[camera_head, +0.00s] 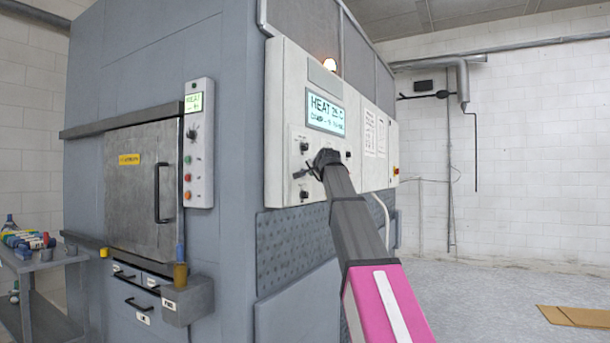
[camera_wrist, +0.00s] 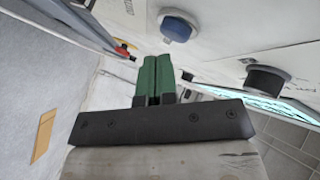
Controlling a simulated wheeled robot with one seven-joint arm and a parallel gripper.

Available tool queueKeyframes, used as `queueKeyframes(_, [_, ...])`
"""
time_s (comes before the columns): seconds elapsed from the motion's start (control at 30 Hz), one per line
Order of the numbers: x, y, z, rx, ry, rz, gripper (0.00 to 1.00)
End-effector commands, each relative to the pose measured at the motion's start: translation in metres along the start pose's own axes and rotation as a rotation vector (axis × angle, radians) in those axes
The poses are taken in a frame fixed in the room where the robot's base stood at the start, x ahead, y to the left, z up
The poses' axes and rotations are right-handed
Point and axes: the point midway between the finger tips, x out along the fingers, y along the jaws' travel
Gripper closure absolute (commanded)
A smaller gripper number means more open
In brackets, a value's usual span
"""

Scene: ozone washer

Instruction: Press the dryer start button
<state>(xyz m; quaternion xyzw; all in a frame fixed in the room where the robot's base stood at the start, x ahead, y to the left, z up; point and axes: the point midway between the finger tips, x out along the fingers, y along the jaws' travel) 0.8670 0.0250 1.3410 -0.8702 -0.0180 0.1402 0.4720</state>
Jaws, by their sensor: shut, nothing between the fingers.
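A white control panel (camera_head: 285,120) on the side of the grey machine carries a lit display (camera_head: 325,112) reading HEAT 25 C. Dark knobs sit around the display. My gripper (camera_head: 312,168) is close in front of this panel, below the display, and my arm hides part of it. In the wrist view my gripper's green fingers (camera_wrist: 154,75) are together and empty. A blue-capped button (camera_wrist: 177,26) sits just beyond and right of the fingertips, apart from them. A black knob (camera_wrist: 267,79) is farther right. I cannot read which control is the dryer start button.
A narrow panel (camera_head: 198,140) by the closed door (camera_head: 146,175) has a small green display and several coloured buttons. A cluttered cart (camera_head: 40,262) stands at left. Cardboard (camera_head: 580,317) lies on the open floor at right.

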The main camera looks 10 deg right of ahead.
Motion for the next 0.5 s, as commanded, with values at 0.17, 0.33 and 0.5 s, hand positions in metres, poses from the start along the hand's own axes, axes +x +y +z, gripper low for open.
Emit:
queueKeyframes(0.17, [-0.0015, 0.0009, -0.0009, 0.000, 0.000, 0.000, 1.00])
queueKeyframes(0.33, [-0.0016, 0.0008, -0.0009, 0.000, 0.000, 0.000, 1.00])
queueKeyframes(0.5, [-0.0056, 0.0038, -0.0035, 0.000, 0.001, 0.000, 1.00])
